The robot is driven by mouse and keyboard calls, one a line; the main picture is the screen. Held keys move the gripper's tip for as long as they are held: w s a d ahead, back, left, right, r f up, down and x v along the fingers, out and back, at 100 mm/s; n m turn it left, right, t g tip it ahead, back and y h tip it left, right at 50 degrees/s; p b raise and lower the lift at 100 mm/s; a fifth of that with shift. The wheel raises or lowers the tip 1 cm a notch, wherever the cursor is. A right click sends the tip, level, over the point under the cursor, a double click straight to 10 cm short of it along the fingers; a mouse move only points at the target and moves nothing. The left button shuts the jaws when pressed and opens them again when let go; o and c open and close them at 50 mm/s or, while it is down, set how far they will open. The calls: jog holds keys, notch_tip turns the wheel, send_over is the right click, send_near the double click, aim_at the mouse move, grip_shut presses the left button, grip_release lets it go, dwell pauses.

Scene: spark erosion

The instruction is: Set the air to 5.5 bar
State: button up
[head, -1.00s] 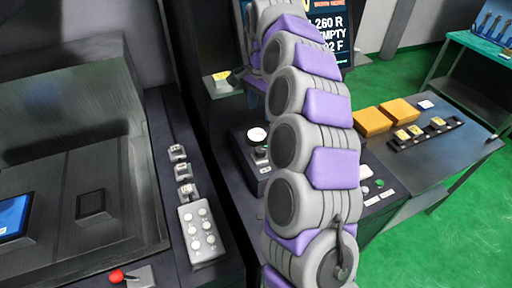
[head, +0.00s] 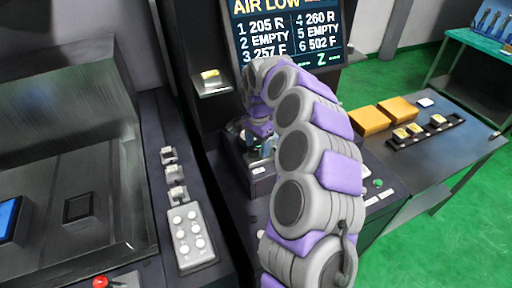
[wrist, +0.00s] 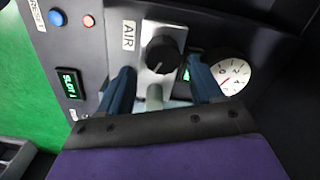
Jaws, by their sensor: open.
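In the wrist view a black AIR knob (wrist: 161,54) stands on a pale plate beside the AIR label (wrist: 129,35). A round white gauge (wrist: 232,72) with a red needle sits right of the knob; its exact reading is too small to tell. My gripper (wrist: 160,88) is open, its two dark blue fingers on either side below the knob, apart from it. In the head view my gripper (head: 262,140) is over the control box, and the arm hides much of it. The screen (head: 288,30) reads AIR LOW.
In the head view a side table (head: 440,155) carries yellow blocks (head: 384,114). A grey button panel (head: 187,238) stands at left.

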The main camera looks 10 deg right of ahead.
jog(key=shift+f, duration=0.3)
jog(key=shift+a, duration=1.25)
jog(key=shift+c, duration=1.1)
jog(key=shift+d, duration=0.9)
jog(key=c, duration=0.5)
jog(key=shift+f, duration=0.1)
jog(key=shift+c, duration=1.2)
jog(key=shift+a, duration=0.3)
jog(key=shift+c, duration=0.6)
jog(key=shift+s+a, duration=0.1)
